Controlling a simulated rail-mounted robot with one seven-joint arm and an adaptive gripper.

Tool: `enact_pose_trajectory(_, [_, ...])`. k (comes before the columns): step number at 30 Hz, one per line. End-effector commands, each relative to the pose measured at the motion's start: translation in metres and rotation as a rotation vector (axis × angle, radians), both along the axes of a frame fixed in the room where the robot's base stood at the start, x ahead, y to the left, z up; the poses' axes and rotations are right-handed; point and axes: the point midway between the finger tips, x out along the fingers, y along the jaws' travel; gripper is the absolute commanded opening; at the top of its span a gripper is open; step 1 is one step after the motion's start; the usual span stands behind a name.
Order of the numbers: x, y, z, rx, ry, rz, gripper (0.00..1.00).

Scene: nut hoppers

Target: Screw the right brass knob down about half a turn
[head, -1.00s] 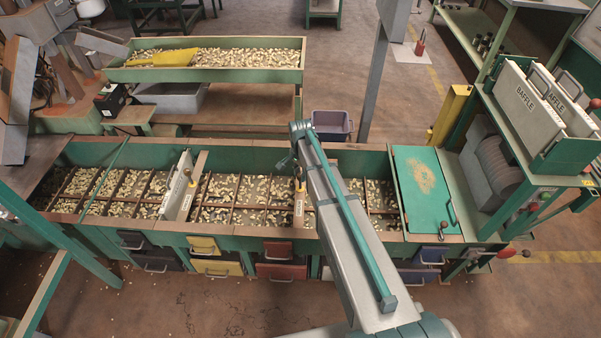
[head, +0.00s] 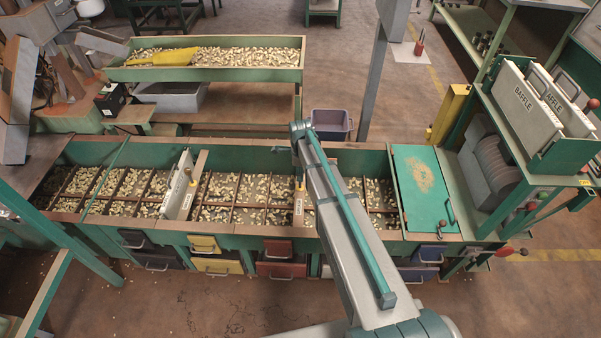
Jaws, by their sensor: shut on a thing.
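A pale baffle stands across the long green nut hopper (head: 250,238), with a small brass knob (head: 188,172) near its top. A second divider to the right is mostly hidden behind my arm; its white tag (head: 298,208) shows. The right brass knob (head: 299,187) shows only as a small spot above that tag. My gripper (head: 299,178) points down there at the left edge of my arm. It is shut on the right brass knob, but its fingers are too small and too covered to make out.
Nuts lie in the hopper's compartments on both sides. A green lid (head: 424,190) covers the right end. Behind stands a second nut trough (head: 205,74) with a yellow scoop (head: 163,58). A post (head: 378,80) and a purple bin (head: 331,124) stand behind my arm.

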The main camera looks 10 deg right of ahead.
Motion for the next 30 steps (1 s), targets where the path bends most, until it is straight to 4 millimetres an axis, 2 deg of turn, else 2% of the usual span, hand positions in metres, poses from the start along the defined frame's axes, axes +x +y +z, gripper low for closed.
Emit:
enact_pose_trajectory(10, [0.0001, -0.0001, 0.0004, -0.001, -0.001, -0.148, 0.0])
enact_pose_trajectory(26, [0.0001, -0.0001, 0.0004, -0.001, -0.001, -0.173, 0.0])
enact_pose_trajectory(27, [0.0001, -0.0001, 0.0004, -0.001, -0.001, -0.173, 0.33])
enact_pose_trajectory(30, [0.0, -0.0001, 0.0003, 0.0, -0.001, -0.173, 0.5])
